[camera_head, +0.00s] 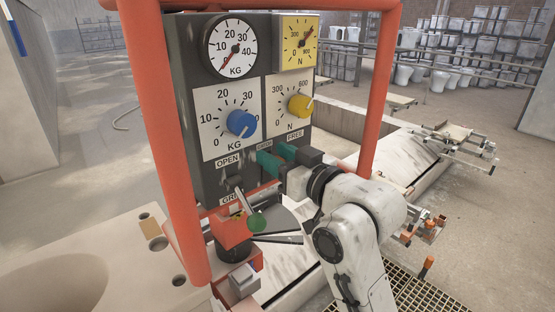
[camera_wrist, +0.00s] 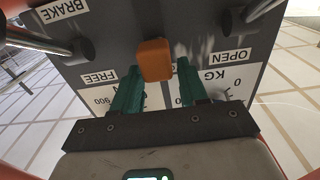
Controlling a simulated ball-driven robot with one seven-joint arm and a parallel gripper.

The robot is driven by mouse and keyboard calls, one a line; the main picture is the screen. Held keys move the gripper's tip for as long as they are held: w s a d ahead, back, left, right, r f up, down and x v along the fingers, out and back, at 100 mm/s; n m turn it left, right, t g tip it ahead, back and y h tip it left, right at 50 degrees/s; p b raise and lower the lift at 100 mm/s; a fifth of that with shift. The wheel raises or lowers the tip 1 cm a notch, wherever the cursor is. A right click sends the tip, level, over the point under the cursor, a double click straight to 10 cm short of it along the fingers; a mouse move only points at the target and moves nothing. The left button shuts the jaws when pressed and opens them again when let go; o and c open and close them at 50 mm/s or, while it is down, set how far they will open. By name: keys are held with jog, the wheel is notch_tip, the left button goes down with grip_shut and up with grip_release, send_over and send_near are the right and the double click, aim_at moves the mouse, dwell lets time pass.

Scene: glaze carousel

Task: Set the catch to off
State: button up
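An orange block-shaped handle (camera_wrist: 155,60), which looks like the catch, stands out from the dark face of the control panel (camera_head: 187,110). In the head view my gripper (camera_head: 267,160) reaches the lower panel, between the OPEN label (camera_head: 228,159) and the FREE label (camera_head: 295,134), and hides the handle.
A lever with a green ball (camera_head: 257,222) sticks out below the OPEN label. A blue knob (camera_head: 240,124) and a yellow knob (camera_head: 300,105) are above my gripper. An orange tube frame (camera_head: 167,130) surrounds the panel. In the wrist view, metal levers flank the handle, near BRAKE (camera_wrist: 62,10) and OPEN.

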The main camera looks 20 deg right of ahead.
jog(key=shift+o, duration=1)
jog(key=shift+f, duration=0.1)
jog(key=shift+s+f, duration=0.1)
jog(key=b+v, duration=0.2)
jog(key=v, duration=0.8)
jog(key=shift+s+d, duration=0.15)
jog(key=shift+s, duration=0.1)
notch_tip(320, 180, down, 16)
jog(key=s+m+g+h, duration=0.2)
jog(key=s+g, duration=0.1)
jog(key=g, duration=0.2)
jog(key=s+d+f+m+g+h, duration=0.1)
jog(key=s+f+g, duration=0.4)
jog(key=s+f, duration=0.7)
jog(key=s+d+f+m+g+h, duration=0.1)
jog(key=s+f+g, duration=0.5)
jog(key=s+f, duration=0.7)
jog(key=d+h, duration=0.1)
jog(key=d, duration=0.1)
jog(key=shift+s+d+f+h, duration=0.25)
jog(key=shift+d+f+h, duration=0.05)
jog(key=shift+f+h, duration=0.1)
